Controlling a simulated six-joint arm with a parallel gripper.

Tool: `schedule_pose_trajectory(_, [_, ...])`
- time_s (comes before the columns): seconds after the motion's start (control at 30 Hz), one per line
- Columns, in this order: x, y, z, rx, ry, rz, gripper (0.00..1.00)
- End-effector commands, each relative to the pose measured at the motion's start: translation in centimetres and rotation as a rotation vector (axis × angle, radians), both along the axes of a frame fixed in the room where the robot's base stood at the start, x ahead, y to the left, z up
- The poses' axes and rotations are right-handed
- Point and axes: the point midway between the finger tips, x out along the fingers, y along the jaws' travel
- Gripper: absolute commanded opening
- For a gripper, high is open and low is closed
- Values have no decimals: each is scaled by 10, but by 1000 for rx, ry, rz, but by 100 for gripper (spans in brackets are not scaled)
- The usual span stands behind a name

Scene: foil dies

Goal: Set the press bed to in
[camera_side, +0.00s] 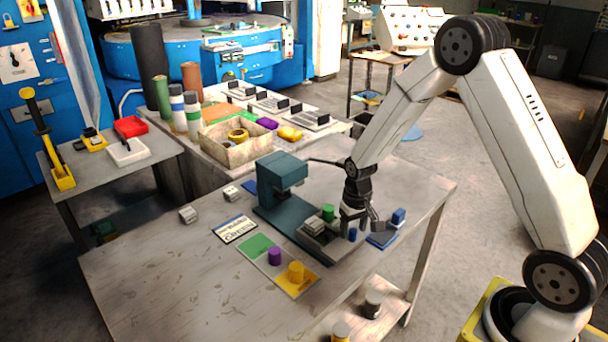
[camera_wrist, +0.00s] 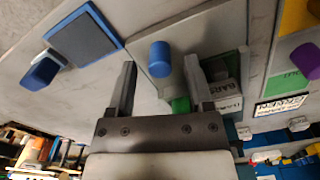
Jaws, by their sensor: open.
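The teal press (camera_side: 278,182) stands on the table with its lever sticking out to the right. Its grey bed (camera_side: 320,243) lies out in front of the press head, on the side toward my gripper, and carries a light lettered die (camera_side: 314,226). In the wrist view the lettered die (camera_wrist: 226,92) is beyond the right finger. A blue knob (camera_side: 352,235) stands upright at the bed's outer end; it also shows in the wrist view (camera_wrist: 160,58). My gripper (camera_side: 362,224) is open, pointing down, with the blue knob between its fingers in the wrist view. I cannot tell whether they touch it.
A green cylinder (camera_side: 328,212) stands close beside the die. Purple (camera_side: 274,256) and yellow (camera_side: 296,271) cylinders stand on coloured pads. Two loose dies (camera_side: 188,215) (camera_side: 232,193) lie left. The front-left table is clear.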

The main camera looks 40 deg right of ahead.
Motion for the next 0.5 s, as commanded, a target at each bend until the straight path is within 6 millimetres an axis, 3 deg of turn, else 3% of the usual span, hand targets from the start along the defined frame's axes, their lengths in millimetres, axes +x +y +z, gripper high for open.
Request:
schedule_pose_trajectory(0.2, [0, 0, -13, 0, 0, 0, 66])
schedule_pose_trajectory(0.5, [0, 0, -16, 0, -1, 0, 66])
